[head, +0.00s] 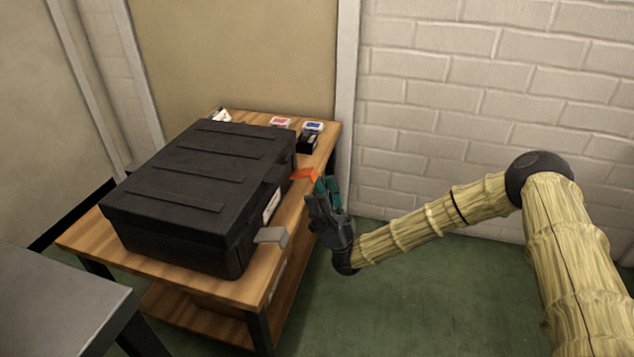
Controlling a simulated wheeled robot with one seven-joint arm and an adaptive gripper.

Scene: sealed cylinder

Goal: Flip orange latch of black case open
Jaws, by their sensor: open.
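The black case (197,193) lies closed-lidded on a wooden table, its front side facing right. The orange latch (304,174) sticks out from the far end of that front side. A grey latch (271,235) sticks out at the near end. My gripper (322,184) is beside the orange latch, with its teal-tipped fingers open and close to the latch's right edge. I cannot tell whether a finger touches the latch. The gripper hides part of the table edge behind it.
The wooden table (262,291) has a lower shelf. Small boxes with red (280,122) and blue (312,126) tops stand behind the case. A dark grey table (62,303) is at the lower left. A white brick wall (480,90) rises behind my arm. Green floor (420,300) is clear at right.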

